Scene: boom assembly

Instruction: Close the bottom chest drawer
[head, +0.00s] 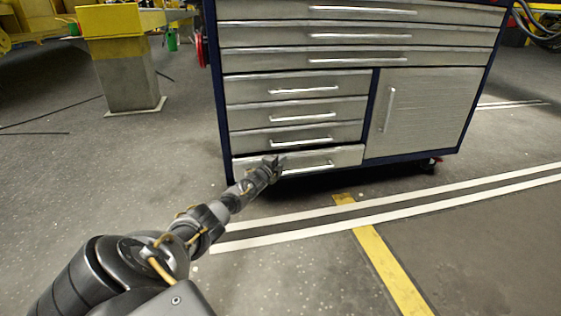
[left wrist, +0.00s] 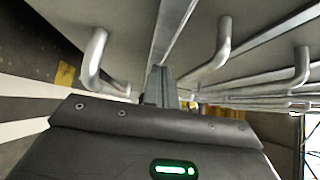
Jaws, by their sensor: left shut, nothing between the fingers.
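The tool chest (head: 225,90) is dark blue with silver drawer fronts. Its bottom drawer (head: 345,156) sits low on the left side, and its front stands out a little from the drawers above. My left gripper (head: 277,162) is shut and empty, with its tip at the bottom drawer's front, left of the handle (head: 308,169). I cannot tell whether it touches. In the left wrist view, the shut fingers (left wrist: 159,80) point at the drawer fronts between two bar handles, one on the left (left wrist: 95,62) and one on the right (left wrist: 222,45). My right gripper is not in view.
A cabinet door (head: 425,110) with a vertical handle is right of the drawers. Wheels (head: 433,166) carry the chest. White lines and a yellow stripe (head: 385,265) mark the clear floor in front. A yellow-topped concrete pillar (head: 130,75) stands at the back left.

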